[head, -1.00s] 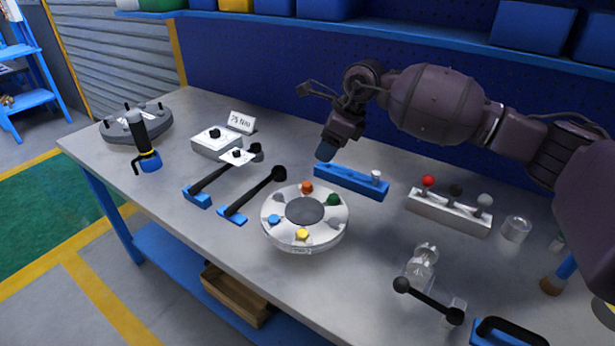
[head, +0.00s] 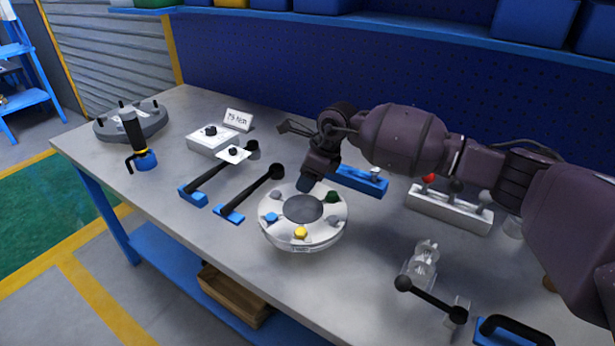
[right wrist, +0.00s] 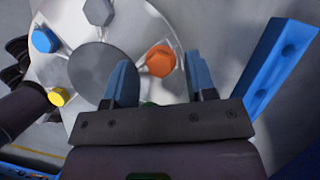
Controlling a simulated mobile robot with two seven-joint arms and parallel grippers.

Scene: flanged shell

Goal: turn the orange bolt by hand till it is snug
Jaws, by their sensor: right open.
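The round pale flanged shell (head: 288,240) sits on the bench with coloured bolts around its rim. The orange bolt (right wrist: 160,60) shows in the right wrist view, apart from the jaws and just ahead of the gap between them. In the head view my gripper hides it. My right gripper (head: 304,185) reaches down over the shell's far rim; in the right wrist view its two blue fingers (right wrist: 162,80) are spread and empty. The yellow bolt (head: 300,232), blue bolt (head: 271,217) and green bolt (head: 333,197) sit on the same rim. My left gripper is out of view.
A blue block (head: 362,181) stands just behind the shell, close to my right gripper. Two black-handled tools (head: 250,190) lie left of the shell. A white holder with knobs (head: 450,210) stands to the right. The bench in front of the shell is clear.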

